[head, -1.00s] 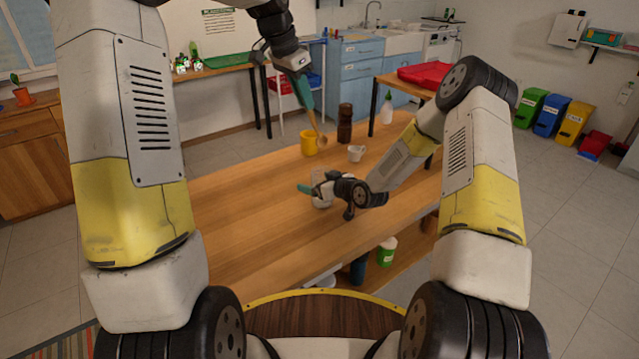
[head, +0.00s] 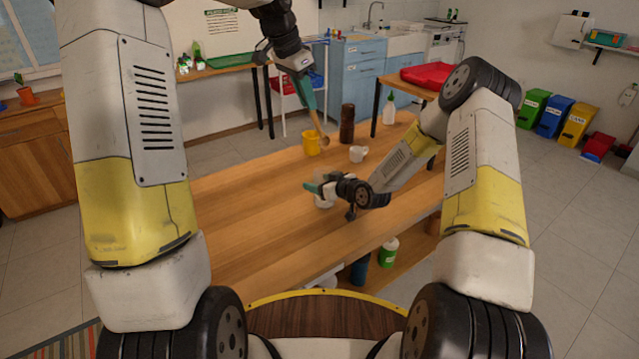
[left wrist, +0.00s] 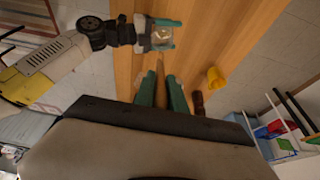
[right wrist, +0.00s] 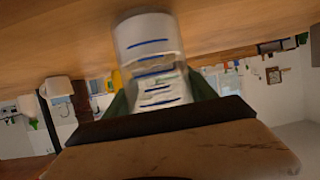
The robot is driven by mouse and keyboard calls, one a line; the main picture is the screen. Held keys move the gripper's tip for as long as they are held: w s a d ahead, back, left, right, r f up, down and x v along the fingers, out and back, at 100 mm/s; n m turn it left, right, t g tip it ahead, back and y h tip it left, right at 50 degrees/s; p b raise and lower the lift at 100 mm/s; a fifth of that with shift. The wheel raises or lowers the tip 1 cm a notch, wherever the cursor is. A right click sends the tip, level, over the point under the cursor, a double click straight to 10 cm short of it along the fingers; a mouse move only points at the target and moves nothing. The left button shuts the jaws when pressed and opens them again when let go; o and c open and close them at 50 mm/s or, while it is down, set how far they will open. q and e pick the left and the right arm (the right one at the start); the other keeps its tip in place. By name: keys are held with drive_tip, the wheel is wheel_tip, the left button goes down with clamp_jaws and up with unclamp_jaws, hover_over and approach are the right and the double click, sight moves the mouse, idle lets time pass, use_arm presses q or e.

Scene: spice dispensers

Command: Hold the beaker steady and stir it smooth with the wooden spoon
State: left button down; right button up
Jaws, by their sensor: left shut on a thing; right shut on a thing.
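My left gripper (head: 306,96) is shut on the handle of the wooden spoon (head: 324,140). The spoon hangs bowl-down, and in the head view its bowl overlaps the right side of the yellow mug. The spoon also shows between the teal fingers in the left wrist view (left wrist: 160,72). My right gripper (head: 318,188) is shut on the clear beaker (head: 322,203), in the middle of the table. The right wrist view shows the beaker (right wrist: 150,45) with blue marks between the fingers. In the left wrist view the beaker (left wrist: 161,38) lies beyond the spoon. The spoon is outside the beaker.
On the wooden table (head: 250,215) stand a yellow mug (head: 311,147), a white cup (head: 357,154) and a dark brown mill (head: 347,124). A white bottle (head: 388,110) stands farther back. The table's left and front parts are clear.

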idle(0.4)
use_arm(q)
drive_tip(key=shift+g+y, duration=0.7)
drive_tip(key=shift+y, duration=0.2)
drive_tip(key=w+d+f, duration=0.1)
drive_tip(key=d+f, duration=0.2)
drive_tip(key=shift+w, duration=0.4)
drive_tip(key=shift+s+a+f, duration=0.2)
drive_tip(key=shift+a+f, duration=0.05)
drive_tip(key=shift+f, duration=0.35)
drive_tip(key=shift+s+a+f, duration=0.15)
drive_tip(key=shift+a+f, duration=0.1)
drive_tip(key=shift+f, duration=0.35)
drive_tip(key=shift+s+a+f, duration=0.2)
drive_tip(key=shift+a+f, duration=0.05)
drive_tip(key=shift+f, duration=0.35)
wheel_tip(320, 180, down, 12)
drive_tip(key=w+d, duration=0.1)
drive_tip(key=shift+d+f, duration=0.2)
drive_tip(key=shift+d, duration=0.05)
drive_tip(key=shift+a, duration=0.1)
